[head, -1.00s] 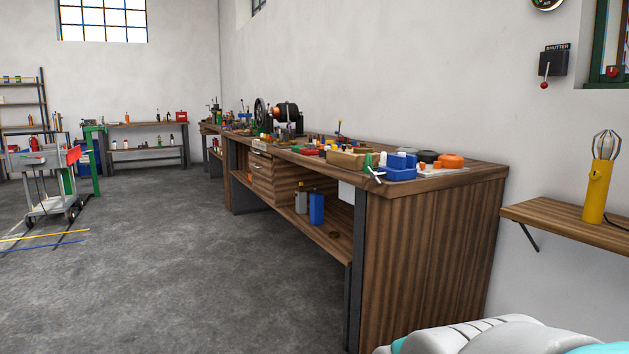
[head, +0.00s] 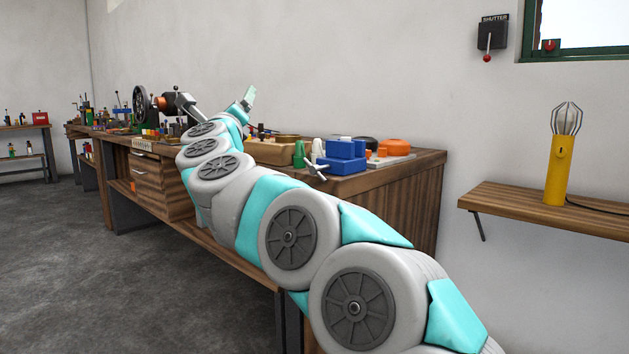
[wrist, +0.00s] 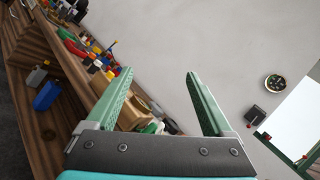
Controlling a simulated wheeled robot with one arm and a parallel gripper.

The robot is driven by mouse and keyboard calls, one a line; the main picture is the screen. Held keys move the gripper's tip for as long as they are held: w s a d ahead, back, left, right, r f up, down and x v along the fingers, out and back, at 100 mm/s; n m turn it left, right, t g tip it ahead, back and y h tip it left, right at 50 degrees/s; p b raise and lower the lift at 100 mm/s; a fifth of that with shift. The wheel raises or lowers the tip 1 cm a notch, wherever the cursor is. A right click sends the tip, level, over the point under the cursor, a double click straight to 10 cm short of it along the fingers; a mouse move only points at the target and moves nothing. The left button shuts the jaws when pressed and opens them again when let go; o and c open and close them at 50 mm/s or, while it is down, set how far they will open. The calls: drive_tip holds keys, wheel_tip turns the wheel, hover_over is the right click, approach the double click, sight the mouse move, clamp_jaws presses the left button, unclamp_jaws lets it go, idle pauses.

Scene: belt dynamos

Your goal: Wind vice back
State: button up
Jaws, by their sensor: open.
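A blue block-like vice (head: 343,157) sits on the near right end of the long workbench (head: 400,172). A silver crossbar handle (head: 318,170) sticks out at its front left, tilted. My arm reaches across the front of the bench, and its far end is up past the vice, to the left in the head view. My gripper (wrist: 159,73) is open and empty in the wrist view, its two green fingers wide apart above the bench, towards the wall. Neither finger touches the vice. In the wrist view I cannot make the vice out clearly behind the gripper's base.
A black dynamo wheel (head: 140,105) is farther along. A shelf (head: 540,207) with a yellow lamp (head: 560,170) is at right. The left floor is clear.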

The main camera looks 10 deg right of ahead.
drive_tip(key=d+f+m+g+h+b, duration=0.1)
drive_tip(key=d+f+m+g+h, duration=0.4)
drive_tip(key=m+h, duration=0.4)
drive_tip(key=m+g+h+b, duration=0.1)
drive_tip(key=m+g+h, duration=0.1)
drive_tip(key=m+g, duration=0.6)
approach(312, 170)
drive_tip(key=w+d+m+t, duration=0.1)
drive_tip(key=d+m+t, duration=0.1)
drive_tip(key=d, duration=0.1)
drive_tip(key=x, duration=0.5)
drive_tip(key=f+x, duration=0.1)
drive_tip(key=x, duration=0.1)
drive_tip(key=shift+w+d, duration=0.25)
drive_tip(key=shift+d, duration=0.05)
clamp_jaws()
